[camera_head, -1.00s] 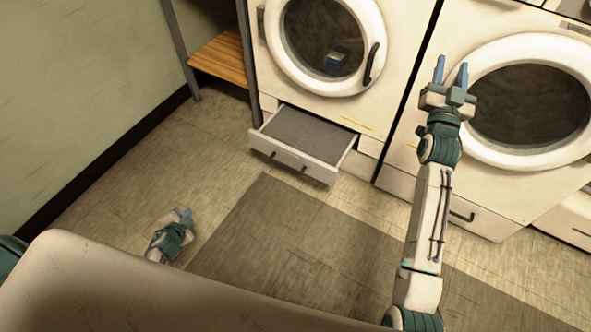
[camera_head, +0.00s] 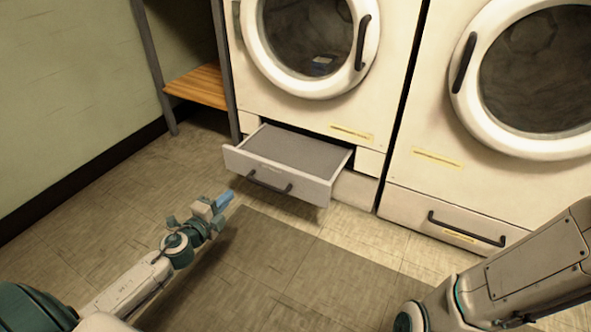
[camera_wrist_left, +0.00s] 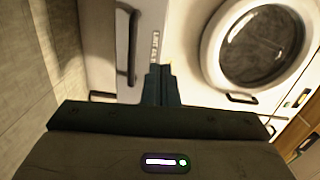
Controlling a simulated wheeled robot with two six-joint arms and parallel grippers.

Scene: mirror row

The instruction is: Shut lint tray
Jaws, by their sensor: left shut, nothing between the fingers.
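The lint tray (camera_head: 235,165) is a white drawer with a dark bar handle and grey inside. It stands pulled out below the left machine, and its front shows sideways in the left wrist view (camera_wrist_left: 108,40). My left gripper (camera_head: 226,198) has blue fingertips and is shut and empty. It is low in front of the tray's left part, apparently just short of the front face. In the left wrist view the shut fingers (camera_wrist_left: 161,84) point towards the tray front, beside its handle. My right gripper is out of view; only my right arm shows at lower right.
The left machine (camera_head: 390,60) has a round door with a dark handle. The right machine (camera_head: 425,130) has a shut lower drawer (camera_head: 410,210). A wooden shelf (camera_head: 205,87) with dark posts stands left of the tray. The floor before the tray is clear.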

